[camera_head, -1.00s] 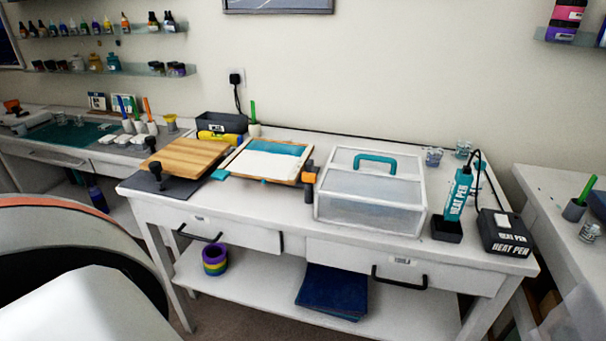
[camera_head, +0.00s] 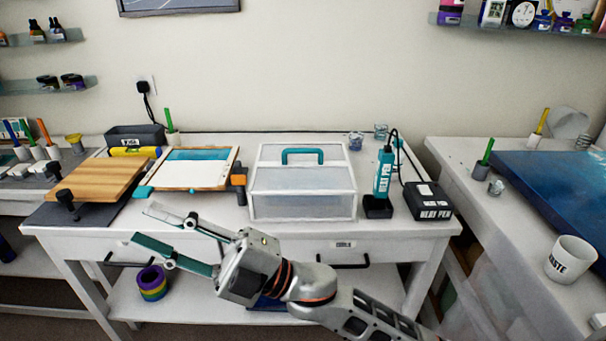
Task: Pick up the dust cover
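The dust cover (camera_head: 302,204) is a clear box with white edges and a teal handle (camera_head: 302,152) on its top. It stands upright on the white workbench, right of the middle. My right gripper (camera_head: 150,228) is in front of the bench, to the left of the cover and nearer to me, apart from it. Its two fingers, one pale and one teal-padded, are spread and empty, pointing left. The arm comes in from the lower right and hides part of the bench's drawers and lower shelf. My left gripper does not show.
A heat pen (camera_head: 383,175) in its stand and its black control box (camera_head: 429,201) are just right of the cover. A framed board (camera_head: 190,184) and a clamped wooden board (camera_head: 100,178) lie to the left. Another table (camera_head: 500,219) stands at the right.

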